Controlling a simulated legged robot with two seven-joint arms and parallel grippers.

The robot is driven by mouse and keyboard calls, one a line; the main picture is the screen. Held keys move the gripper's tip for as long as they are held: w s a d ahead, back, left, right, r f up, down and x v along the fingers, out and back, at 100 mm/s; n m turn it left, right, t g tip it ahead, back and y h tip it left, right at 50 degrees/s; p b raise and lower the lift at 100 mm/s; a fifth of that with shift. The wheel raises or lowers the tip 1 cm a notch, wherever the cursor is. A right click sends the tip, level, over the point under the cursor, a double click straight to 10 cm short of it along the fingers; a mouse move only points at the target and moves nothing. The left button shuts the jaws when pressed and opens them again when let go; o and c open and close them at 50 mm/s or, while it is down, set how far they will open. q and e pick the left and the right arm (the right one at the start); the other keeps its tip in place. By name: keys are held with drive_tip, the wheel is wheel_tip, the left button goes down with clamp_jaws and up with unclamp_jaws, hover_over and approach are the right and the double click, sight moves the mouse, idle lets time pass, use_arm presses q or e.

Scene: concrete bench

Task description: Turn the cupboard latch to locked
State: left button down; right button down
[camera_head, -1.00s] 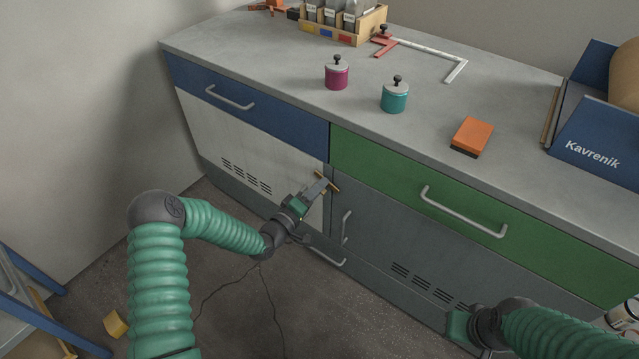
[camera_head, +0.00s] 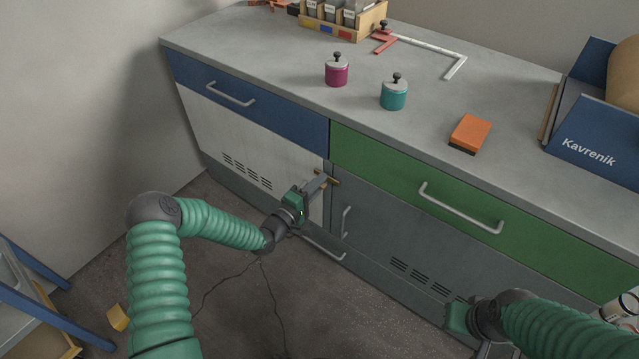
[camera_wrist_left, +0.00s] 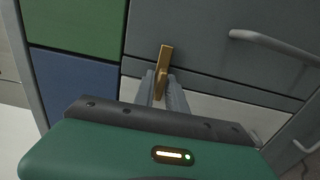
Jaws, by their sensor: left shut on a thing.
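The brass latch (camera_head: 334,181) sits on the cupboard front where the white door (camera_head: 222,137) meets the grey door (camera_head: 385,215). It lies about level, parallel to the drawer edges, reaching across the seam. In the left wrist view the brass bar (camera_wrist_left: 166,60) stands between the fingertips and crosses the seam onto the grey door. My left gripper (camera_head: 318,184) is shut on the latch, its fingers hiding part of it. My right gripper (camera_head: 458,320) is low at the right in front of the grey door, its fingers not clearly seen.
A blue drawer (camera_head: 260,108) and a green drawer (camera_head: 470,203) with bar handles are above the doors. Door handles (camera_head: 345,222) lie close to my left gripper. Two lidded jars, an orange block (camera_head: 470,132) and a blue bin (camera_head: 590,150) stand on the bench top.

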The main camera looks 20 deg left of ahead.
use_arm(q)
drive_tip(key=shift+a+f, duration=0.2)
drive_tip(key=c, duration=1.6)
unclamp_jaws()
drive_tip(key=shift+o, duration=0.4)
drive_tip(key=shift+r, duration=0.1)
drive_tip(key=shift+s+a, duration=0.15)
drive_tip(key=shift+s, duration=0.25)
drive_tip(key=p+v, duration=0.5)
drive_tip(key=v, duration=1.1)
